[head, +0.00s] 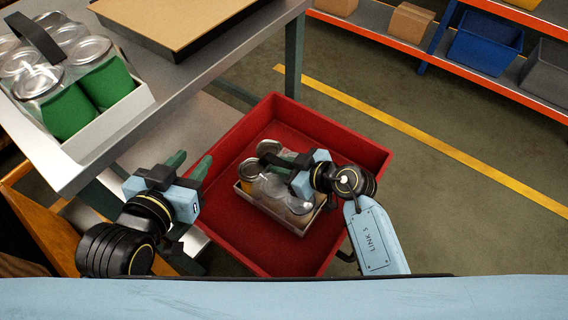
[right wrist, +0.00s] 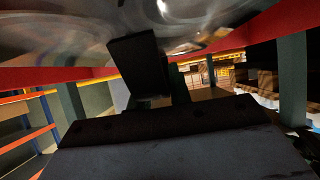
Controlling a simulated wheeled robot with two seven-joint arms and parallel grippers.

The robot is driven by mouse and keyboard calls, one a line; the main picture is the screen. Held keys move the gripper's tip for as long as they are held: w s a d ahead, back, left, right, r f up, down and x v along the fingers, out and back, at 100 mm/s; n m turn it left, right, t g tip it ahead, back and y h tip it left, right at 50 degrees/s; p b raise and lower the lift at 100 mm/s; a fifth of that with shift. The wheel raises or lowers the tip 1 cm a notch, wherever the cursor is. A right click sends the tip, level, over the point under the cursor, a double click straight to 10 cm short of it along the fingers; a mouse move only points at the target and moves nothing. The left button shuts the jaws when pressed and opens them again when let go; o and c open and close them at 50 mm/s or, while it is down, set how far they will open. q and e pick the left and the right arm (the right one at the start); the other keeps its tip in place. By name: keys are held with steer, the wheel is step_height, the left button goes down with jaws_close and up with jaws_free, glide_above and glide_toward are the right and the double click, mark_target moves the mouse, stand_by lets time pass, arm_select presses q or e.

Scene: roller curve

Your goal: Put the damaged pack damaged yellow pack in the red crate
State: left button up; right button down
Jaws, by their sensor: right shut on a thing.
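The damaged yellow pack (head: 250,173), a light tray of silver-topped cans with a yellow can at its left corner, is inside the red crate (head: 345,148). One can top at its back stands a little apart from the others. My right gripper (head: 284,164) is over the pack and shut on it, seemingly at its dark handle. The hold is partly hidden by the gripper itself. I cannot tell whether the tray touches the crate floor. The right wrist view shows can tops (right wrist: 210,30) close by and the crate's red rim. My left gripper (head: 190,164) is open and empty, left of the crate.
A grey table (head: 190,85) at upper left bears a pack of green cans (head: 72,112) and a brown-topped board (head: 180,22). An orange-edged shelf with a blue bin (head: 485,42) stands at upper right. The floor right of the crate is clear.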

steer(key=shift+r, duration=0.1)
steer(key=c, duration=1.3)
jaws_free()
steer(key=shift+f, duration=0.2)
